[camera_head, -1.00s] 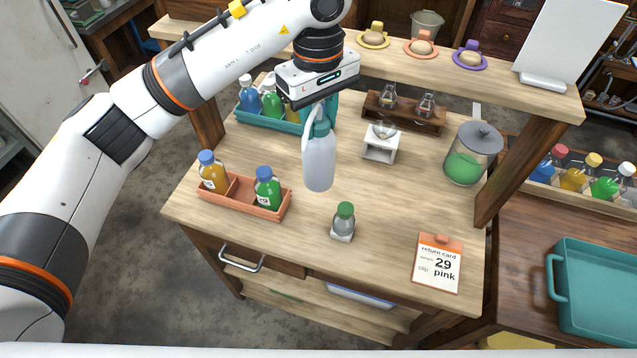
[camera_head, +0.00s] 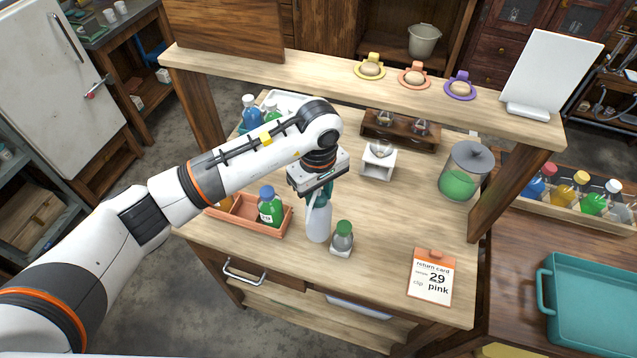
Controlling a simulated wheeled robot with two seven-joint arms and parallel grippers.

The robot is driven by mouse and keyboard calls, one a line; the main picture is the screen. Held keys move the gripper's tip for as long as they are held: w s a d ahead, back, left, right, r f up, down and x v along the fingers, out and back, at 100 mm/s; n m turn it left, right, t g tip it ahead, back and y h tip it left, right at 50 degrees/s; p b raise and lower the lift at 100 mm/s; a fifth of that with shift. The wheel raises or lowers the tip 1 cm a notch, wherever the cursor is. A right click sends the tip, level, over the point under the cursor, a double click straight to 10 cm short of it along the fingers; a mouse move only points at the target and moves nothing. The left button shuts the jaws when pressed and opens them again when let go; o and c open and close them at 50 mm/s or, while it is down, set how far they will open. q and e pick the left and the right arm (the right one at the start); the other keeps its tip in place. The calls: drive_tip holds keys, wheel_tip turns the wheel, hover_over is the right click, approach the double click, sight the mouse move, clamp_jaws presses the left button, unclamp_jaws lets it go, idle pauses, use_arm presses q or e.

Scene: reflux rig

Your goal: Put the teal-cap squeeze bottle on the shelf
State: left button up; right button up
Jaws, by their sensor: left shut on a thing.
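The teal-cap squeeze bottle (camera_head: 318,222) has a pale, whitish body and is upright over the front middle of the workbench. My left gripper (camera_head: 318,188) is shut on its teal top, which is mostly hidden by the gripper. I cannot tell whether the bottle's base touches the bench. The wooden shelf (camera_head: 310,75) runs across the back, above the bench top. It carries yellow, orange and purple ring holders toward the right and a white panel on a stand at its right end. My right gripper is not in view.
A small green-capped bottle (camera_head: 343,236) stands just right of the squeeze bottle. An orange tray (camera_head: 278,229) with bottles is to the left. A white stand (camera_head: 379,162), a lidded green jar (camera_head: 464,172) and a return card (camera_head: 431,277) are on the bench.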

sight(315, 220)
use_arm(q)
drive_tip(key=shift+f+p, duration=0.55)
drive_tip(key=shift+f, duration=1.3)
drive_tip(key=o, duration=0.7)
